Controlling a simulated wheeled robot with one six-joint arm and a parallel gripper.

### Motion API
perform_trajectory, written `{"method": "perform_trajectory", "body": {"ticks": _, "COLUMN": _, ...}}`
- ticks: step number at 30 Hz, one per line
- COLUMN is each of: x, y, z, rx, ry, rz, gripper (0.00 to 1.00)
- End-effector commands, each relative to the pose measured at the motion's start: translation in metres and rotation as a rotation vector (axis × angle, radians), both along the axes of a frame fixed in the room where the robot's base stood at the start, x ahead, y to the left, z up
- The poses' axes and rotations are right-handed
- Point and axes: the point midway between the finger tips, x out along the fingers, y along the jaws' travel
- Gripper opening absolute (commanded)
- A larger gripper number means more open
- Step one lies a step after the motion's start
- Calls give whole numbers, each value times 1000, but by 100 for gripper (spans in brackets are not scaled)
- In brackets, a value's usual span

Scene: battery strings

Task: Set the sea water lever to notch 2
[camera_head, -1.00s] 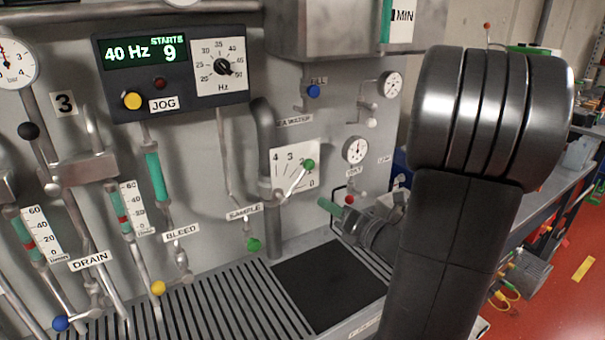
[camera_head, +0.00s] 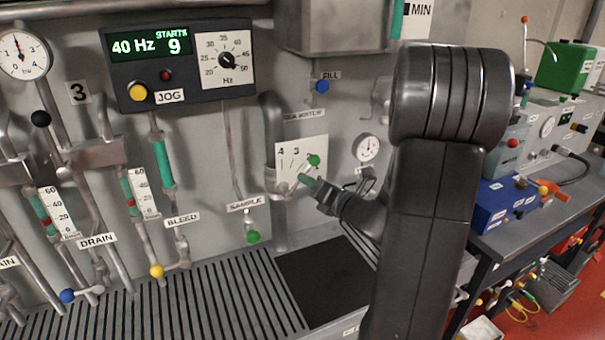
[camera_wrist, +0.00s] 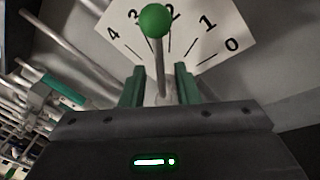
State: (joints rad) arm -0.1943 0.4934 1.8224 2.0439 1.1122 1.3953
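The sea water lever is a thin metal rod with a green ball knob (camera_head: 314,160) in front of a white scale plate (camera_head: 284,152). In the wrist view the knob (camera_wrist: 156,20) appears between marks 3 and 2, but it stands out from the plate, so I cannot tell the exact notch. My gripper (camera_head: 308,183) is at the lever, below the knob. In the wrist view its two green fingers (camera_wrist: 160,82) stand one on each side of the rod, open, with gaps visible. In the head view the knob and fingers hide the scale's right part.
A sample valve with a green knob (camera_head: 253,237) hangs lower left of the lever. A pressure gauge (camera_head: 367,148) is right of the plate, close to my arm. A dark mat (camera_head: 318,275) lies below. A side bench with a blue box (camera_head: 503,203) stands right.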

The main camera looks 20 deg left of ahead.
Motion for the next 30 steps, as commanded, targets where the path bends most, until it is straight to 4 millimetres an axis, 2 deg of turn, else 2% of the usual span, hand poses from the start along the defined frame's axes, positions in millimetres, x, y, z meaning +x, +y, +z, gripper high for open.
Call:
{"method": "perform_trajectory", "body": {"ticks": 3, "x": 8, "y": 18, "z": 1, "rx": 0, "ry": 1, "rz": 2, "gripper": 28}}
{"method": "perform_trajectory", "body": {"ticks": 7, "x": 13, "y": 28, "z": 1, "rx": 0, "ry": 1, "rz": 1, "gripper": 28}}
{"method": "perform_trajectory", "body": {"ticks": 18, "x": 16, "y": 33, "z": 0, "rx": -1, "ry": 0, "rz": -1, "gripper": 28}}
{"method": "perform_trajectory", "body": {"ticks": 23, "x": 16, "y": 33, "z": 0, "rx": 0, "ry": 0, "rz": 0, "gripper": 0}}
{"method": "perform_trajectory", "body": {"ticks": 30, "x": 16, "y": 33, "z": -1, "rx": 4, "ry": 6, "rz": -1, "gripper": 0}}
